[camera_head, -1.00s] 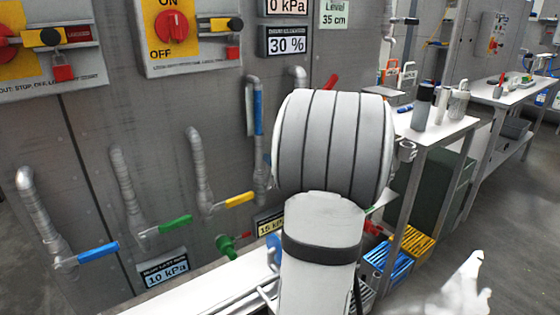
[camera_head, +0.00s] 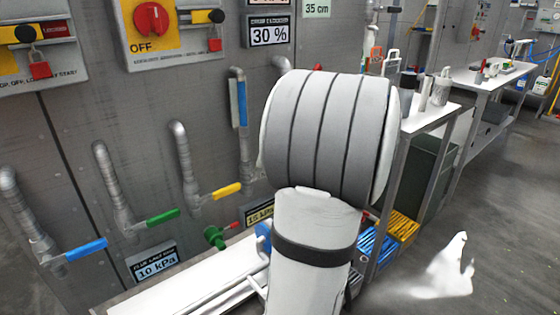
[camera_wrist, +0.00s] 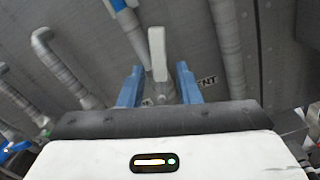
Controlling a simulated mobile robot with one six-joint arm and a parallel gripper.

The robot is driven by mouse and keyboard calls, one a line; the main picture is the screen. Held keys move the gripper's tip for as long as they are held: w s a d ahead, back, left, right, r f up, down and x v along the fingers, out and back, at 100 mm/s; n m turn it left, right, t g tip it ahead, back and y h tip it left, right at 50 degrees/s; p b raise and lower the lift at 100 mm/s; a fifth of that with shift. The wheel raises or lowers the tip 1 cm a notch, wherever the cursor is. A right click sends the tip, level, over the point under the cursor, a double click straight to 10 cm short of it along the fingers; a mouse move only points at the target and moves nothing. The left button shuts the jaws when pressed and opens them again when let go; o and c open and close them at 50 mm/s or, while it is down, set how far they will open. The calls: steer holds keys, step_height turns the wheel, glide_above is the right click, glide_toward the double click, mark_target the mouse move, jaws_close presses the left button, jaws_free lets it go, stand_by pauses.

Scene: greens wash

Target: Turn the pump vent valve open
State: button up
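In the wrist view, a white lever handle (camera_wrist: 157,52) points upward in front of the grey wall, with a round pivot low down between my fingers. A label ending in "NT" (camera_wrist: 207,82) is partly hidden behind the right finger, so this looks like the vent valve. My gripper (camera_wrist: 159,84) has two blue fingers, spread apart on either side of the lever's lower part. Gaps show between each finger and the lever. In the head view my arm hides this valve and my gripper.
Other wall valves have a blue lever (camera_head: 86,250), a green lever (camera_head: 163,217), a yellow lever (camera_head: 227,190) and an upright blue lever (camera_head: 239,102). A table (camera_head: 432,118) stands right of my arm; open floor lies farther right.

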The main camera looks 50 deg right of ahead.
steer(key=shift+s+d+n, duration=0.1)
steer(key=shift+d+n, duration=0.35)
steer(key=shift+n, duration=0.15)
steer(key=shift+c, duration=0.8)
steer(key=d+n+p, duration=0.1)
steer(key=n, duration=0.1)
steer(key=s+d+n+y, duration=0.1)
steer(key=n, duration=0.1)
steer(key=d+n+p, duration=0.1)
steer(key=n, duration=0.2)
steer(key=shift+s+d+f+y+p, duration=0.15)
steer(key=shift+s+f+y+p, duration=0.05)
steer(key=shift+f+y+p, duration=0.15)
steer(key=c, duration=0.4)
steer(key=s+d+n+p, duration=0.1)
steer(key=n, duration=0.2)
steer(key=s+d+f+n+y, duration=0.1)
steer(key=n, duration=0.3)
steer(key=s+d+f+n+t+y+p, duration=0.1)
steer(key=n, duration=0.2)
steer(key=shift+s+d+f+n+p, duration=0.15)
steer(key=shift+s+d+n+p, duration=0.15)
steer(key=shift+n, duration=0.1)
jaws_close()
steer(key=w+a+r+n, duration=0.1)
steer(key=w+a, duration=0.3)
steer(key=w, duration=0.6)
steer(key=shift+a+r, duration=0.25)
steer(key=shift+r, duration=0.15)
